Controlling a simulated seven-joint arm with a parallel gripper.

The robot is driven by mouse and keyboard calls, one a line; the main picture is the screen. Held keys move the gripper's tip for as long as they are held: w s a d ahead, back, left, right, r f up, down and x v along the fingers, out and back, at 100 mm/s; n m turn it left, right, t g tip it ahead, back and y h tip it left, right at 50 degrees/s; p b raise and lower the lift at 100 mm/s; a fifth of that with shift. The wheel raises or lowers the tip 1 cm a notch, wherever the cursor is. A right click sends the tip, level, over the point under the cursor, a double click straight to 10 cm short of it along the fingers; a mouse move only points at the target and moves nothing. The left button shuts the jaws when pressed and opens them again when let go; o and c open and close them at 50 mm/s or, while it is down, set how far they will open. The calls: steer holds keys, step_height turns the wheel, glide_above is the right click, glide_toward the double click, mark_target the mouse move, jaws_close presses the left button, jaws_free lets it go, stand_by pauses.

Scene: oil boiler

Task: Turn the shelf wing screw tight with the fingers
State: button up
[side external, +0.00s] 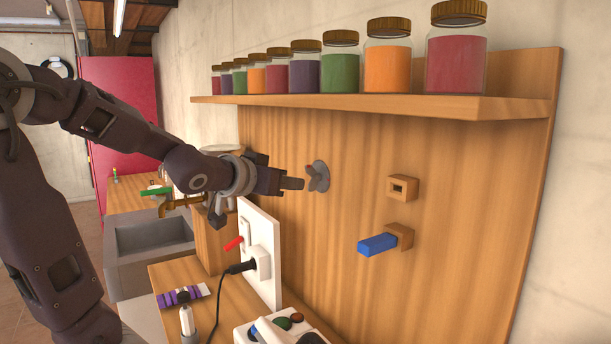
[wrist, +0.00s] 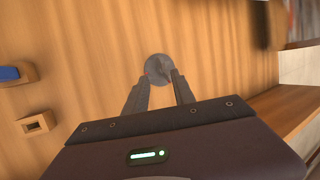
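The grey wing screw (side external: 318,177) has a round base and sticks out of the upright wooden panel, below the shelf (side external: 380,106). In the wrist view the screw (wrist: 157,67) is just beyond my fingertips, roughly centred between them. My gripper (side external: 300,183) points at the screw from the left, its tips close to the wing. In the wrist view the two fingers of my gripper (wrist: 161,77) are apart with nothing held between them. I cannot tell whether a fingertip touches the wing.
Several lidded glass jars (side external: 458,60) line the shelf above. A square wooden block with a hole (side external: 402,188) and a blue peg (side external: 377,244) in a wooden holder stick out to the right. A white socket panel (side external: 262,245) with a black plug stands below my gripper.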

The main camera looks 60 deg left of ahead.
mark_target(308, 173)
steer(key=w+a+m+t+h, duration=0.1)
steer(key=a+m+t+h, duration=0.1)
steer(key=a+t+h, duration=0.35)
steer(key=shift+g+h, duration=0.35)
steer(key=w, duration=0.7)
steer(key=shift+f, duration=0.25)
jaws_close()
